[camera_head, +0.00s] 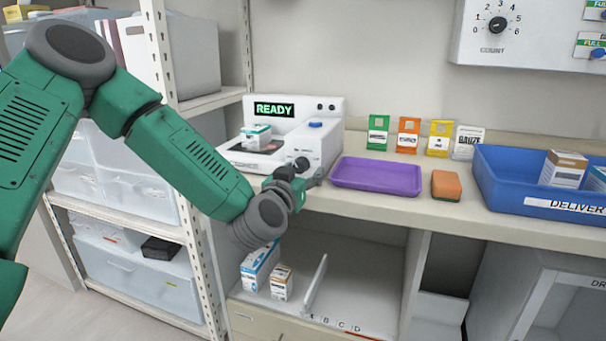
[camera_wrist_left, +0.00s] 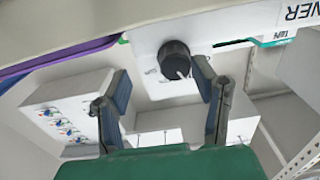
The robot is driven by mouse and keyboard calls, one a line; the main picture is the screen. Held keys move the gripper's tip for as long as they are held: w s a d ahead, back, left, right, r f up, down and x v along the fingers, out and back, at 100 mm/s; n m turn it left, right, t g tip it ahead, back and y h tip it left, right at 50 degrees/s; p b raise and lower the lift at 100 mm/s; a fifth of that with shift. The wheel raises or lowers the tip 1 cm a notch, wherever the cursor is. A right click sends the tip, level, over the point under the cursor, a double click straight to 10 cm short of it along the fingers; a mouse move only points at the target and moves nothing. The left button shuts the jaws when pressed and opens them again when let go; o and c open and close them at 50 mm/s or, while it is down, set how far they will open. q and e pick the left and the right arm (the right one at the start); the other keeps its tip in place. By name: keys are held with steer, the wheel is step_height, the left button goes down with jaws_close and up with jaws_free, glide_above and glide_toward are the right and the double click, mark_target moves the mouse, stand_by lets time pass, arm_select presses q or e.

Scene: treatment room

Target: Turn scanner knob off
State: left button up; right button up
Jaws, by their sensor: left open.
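The white scanner (camera_head: 322,148) stands on the counter with a green READY sign (camera_head: 274,109) lit on its display. Its dark round knob (camera_head: 302,163) is on the front face, near the right corner. In the left wrist view the knob (camera_wrist_left: 174,58) shows a pale pointer mark; the small labels around it are unreadable. My left gripper (camera_head: 302,183) is open in front of the scanner. In the left wrist view its fingers (camera_wrist_left: 162,82) are apart, one to each side of the knob, with nothing visibly gripped. My right gripper is not in view.
A small box (camera_head: 256,137) sits on the scanner. A purple tray (camera_head: 377,190), an orange sponge (camera_head: 446,186) and a blue delivery bin (camera_head: 499,181) stand to the right. A shelf rack (camera_head: 172,107) is at the left. Below the counter is an open compartment with boxes (camera_head: 260,265).

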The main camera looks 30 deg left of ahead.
arm_select(q)
steer(key=shift+w+a, duration=0.2)
steer(key=shift+w, duration=0.05)
steer(key=shift+w+a+f, duration=0.15)
steer(key=shift+a, duration=0.3)
steer(key=shift+w+a+f, duration=0.1)
steer(key=shift+a+f, duration=0.05)
steer(key=shift+a, duration=0.25)
steer(key=shift+a+f, duration=0.1)
steer(key=shift+a, duration=0.45)
steer(key=shift+c, duration=1)
steer(key=shift+d, duration=0.2)
steer(key=c, duration=0.8)
steer(key=shift+d, duration=0.45)
steer(key=shift+c, duration=0.7)
steer(key=shift+d+r, duration=0.25)
steer(key=shift+d, duration=0.1)
steer(key=shift+a, duration=0.5)
steer(key=shift+d, duration=0.15)
